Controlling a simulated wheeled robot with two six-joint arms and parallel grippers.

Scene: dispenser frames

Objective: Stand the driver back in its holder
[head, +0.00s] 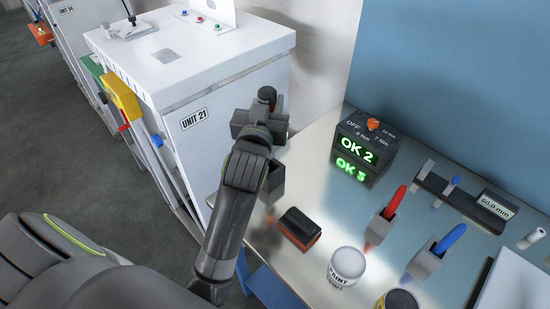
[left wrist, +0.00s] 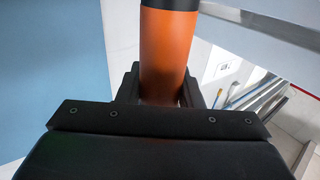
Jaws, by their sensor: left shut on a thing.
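My left gripper (head: 262,118) is shut on the driver, above the table's left edge near the UNIT 21 cabinet. In the left wrist view the driver (left wrist: 167,50) is an orange cylinder with a dark band at the top, between my two fingers. In the head view only its dark end (head: 267,95) shows above the gripper; the rest is hidden. A dark box-like piece (head: 276,178), which may be the holder, stands on the table just below the gripper, partly behind my arm. My right gripper is not in view.
An OK 2 display box (head: 362,143) stands at the back of the table. A red-and-black block (head: 299,228), a white paint can (head: 346,266), and red (head: 394,202) and blue (head: 449,239) tools in grey blocks stand nearby. The white cabinet (head: 190,70) is at left.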

